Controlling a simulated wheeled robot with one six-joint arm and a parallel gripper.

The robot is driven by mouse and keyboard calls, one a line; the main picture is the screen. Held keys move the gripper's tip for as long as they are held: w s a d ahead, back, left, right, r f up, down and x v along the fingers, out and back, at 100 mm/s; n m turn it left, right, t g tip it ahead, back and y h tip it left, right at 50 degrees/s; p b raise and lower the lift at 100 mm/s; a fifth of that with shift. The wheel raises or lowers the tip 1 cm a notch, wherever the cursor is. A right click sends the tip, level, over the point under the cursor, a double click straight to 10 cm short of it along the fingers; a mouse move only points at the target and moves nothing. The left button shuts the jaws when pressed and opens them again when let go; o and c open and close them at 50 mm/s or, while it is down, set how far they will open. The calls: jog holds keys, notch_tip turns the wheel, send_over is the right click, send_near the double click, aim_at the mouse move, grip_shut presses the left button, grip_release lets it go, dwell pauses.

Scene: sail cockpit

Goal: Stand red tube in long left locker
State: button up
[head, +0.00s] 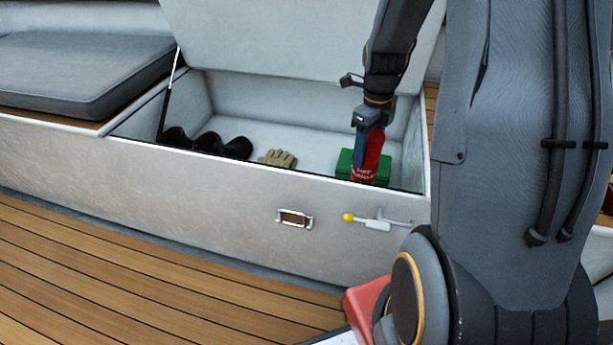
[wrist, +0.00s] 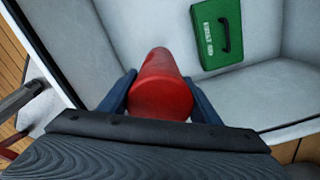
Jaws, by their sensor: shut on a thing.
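The red tube (head: 369,163) is in my gripper (head: 367,138), over the right part of the open locker (head: 265,190) in the head view. White lettering shows near the tube's lower end. In the wrist view the red tube (wrist: 162,85) sits between the two blue fingers of my gripper (wrist: 162,100), which are shut on it. The tube looks roughly upright in the head view.
A green case (head: 344,163) lies in the locker behind the tube; it also shows in the wrist view (wrist: 217,32). Beige gloves (head: 277,158) and several dark rounded things (head: 207,143) lie to the left. The raised lid (head: 290,35) stands behind. White floor between gloves and case is clear.

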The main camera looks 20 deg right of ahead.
aim_at(363, 177)
jog(key=shift+f+b, duration=1.65)
jog(key=shift+f, duration=3.5)
jog(key=o, duration=1.9)
notch_tip(363, 177, up, 12)
jog(key=p, duration=0.4)
jog(key=shift+r, duration=0.2)
